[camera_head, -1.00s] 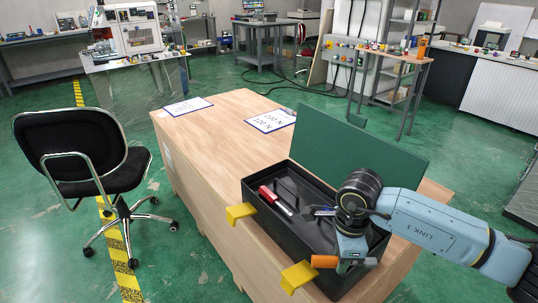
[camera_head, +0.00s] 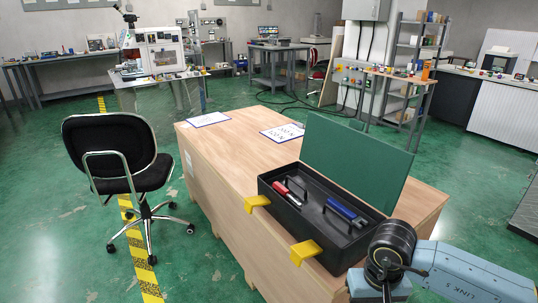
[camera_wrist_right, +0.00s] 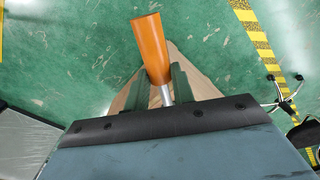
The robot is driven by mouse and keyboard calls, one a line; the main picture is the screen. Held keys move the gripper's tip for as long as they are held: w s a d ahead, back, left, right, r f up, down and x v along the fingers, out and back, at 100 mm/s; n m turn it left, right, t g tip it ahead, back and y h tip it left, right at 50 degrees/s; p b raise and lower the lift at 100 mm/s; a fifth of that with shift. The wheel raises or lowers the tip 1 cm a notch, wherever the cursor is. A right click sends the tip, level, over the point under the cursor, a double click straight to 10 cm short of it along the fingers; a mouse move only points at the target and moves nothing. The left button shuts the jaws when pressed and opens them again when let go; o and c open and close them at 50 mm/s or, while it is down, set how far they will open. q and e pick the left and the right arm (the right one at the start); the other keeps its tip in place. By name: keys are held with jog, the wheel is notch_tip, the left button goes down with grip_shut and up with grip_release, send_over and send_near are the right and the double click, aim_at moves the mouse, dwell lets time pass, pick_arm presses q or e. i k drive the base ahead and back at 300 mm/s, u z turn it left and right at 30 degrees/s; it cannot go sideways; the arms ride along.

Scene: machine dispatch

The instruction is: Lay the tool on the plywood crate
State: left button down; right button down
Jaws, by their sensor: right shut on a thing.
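The plywood crate (camera_head: 230,145) stands in the middle of the head view, with a bare wood top at its far end. An open black toolbox (camera_head: 325,258) with a raised green lid sits on its near part. My right gripper (camera_wrist_right: 165,90) is shut on a tool with an orange handle (camera_wrist_right: 149,50) and a thin metal shaft. In the head view my right wrist is at the bottom right, beside the toolbox's near right corner, and the tool is out of that frame. A tan surface shows behind the fingers in the wrist view. My left gripper is not in view.
A red-handled tool (camera_head: 286,192) and a blue-handled tool (camera_head: 345,211) lie in the toolbox. Two white labelled sheets (camera_head: 208,119) (camera_head: 283,133) lie on the crate top. A black chair (camera_head: 115,160) stands left of the crate. The green floor is open around it.

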aim_at(235, 157)
jog(key=u, duration=0.8)
jog(key=i, duration=1.25)
jog(key=u, duration=0.3)
jog(key=i, duration=1.7)
jog(key=z, duration=0.65)
